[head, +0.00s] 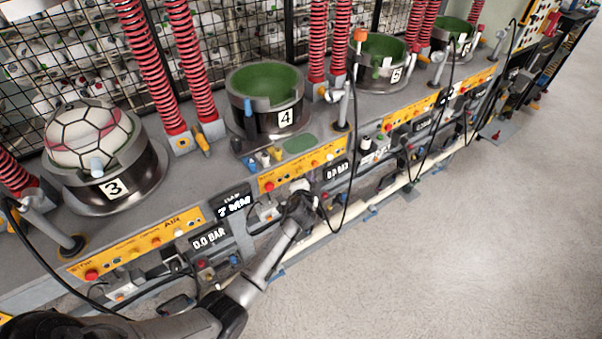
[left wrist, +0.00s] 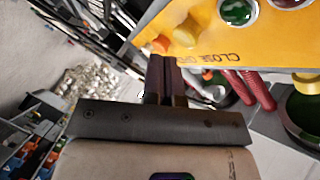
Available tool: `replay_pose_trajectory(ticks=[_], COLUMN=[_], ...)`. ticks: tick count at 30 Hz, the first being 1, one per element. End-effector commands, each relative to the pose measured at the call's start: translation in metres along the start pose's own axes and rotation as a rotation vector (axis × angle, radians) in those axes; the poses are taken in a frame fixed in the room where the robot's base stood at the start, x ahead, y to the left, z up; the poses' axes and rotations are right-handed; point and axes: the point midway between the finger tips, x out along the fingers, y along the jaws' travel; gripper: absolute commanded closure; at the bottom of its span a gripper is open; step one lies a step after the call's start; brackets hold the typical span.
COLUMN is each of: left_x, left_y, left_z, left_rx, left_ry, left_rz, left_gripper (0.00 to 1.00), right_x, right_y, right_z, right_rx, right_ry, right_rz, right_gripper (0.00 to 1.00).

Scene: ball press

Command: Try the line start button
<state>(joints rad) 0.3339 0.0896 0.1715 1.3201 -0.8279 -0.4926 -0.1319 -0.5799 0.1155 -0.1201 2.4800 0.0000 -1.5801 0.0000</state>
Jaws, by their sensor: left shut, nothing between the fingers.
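My left gripper (head: 308,192) is at the front of the machine line, just below the yellow control panel (head: 299,169) of station 4. In the left wrist view its fingers (left wrist: 166,82) are shut with nothing between them. They point at the edge of a yellow panel (left wrist: 225,40). That panel carries a yellow knob (left wrist: 187,33), an orange button (left wrist: 160,44), a green button (left wrist: 237,12) and a partly cut-off red one. I cannot tell which button is the line start button. The fingertips look close to the panel; contact cannot be made out. My right gripper is not in view.
A white and red ball (head: 90,135) sits in the station 3 cup (head: 135,175). The green-lined station 4 cup (head: 265,85) looks empty. Red spring columns (head: 162,70) rise behind. A black cable (head: 350,150) hangs close to my gripper. The floor (head: 450,250) at right is clear.

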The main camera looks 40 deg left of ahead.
Motion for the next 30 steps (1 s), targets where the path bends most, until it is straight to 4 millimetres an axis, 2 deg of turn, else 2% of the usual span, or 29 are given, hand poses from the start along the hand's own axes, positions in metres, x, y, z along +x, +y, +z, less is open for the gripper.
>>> replay_pose_trajectory(ticks=[30], left_x=[0.0061], left_y=[-0.0045], left_z=[0.0044], left_rx=[0.000], left_ry=[0.000], left_rz=[0.000], left_gripper=[1.00], right_x=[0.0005], right_y=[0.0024], right_z=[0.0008], right_rx=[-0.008], right_ry=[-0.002], right_rz=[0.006], right_gripper=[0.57])
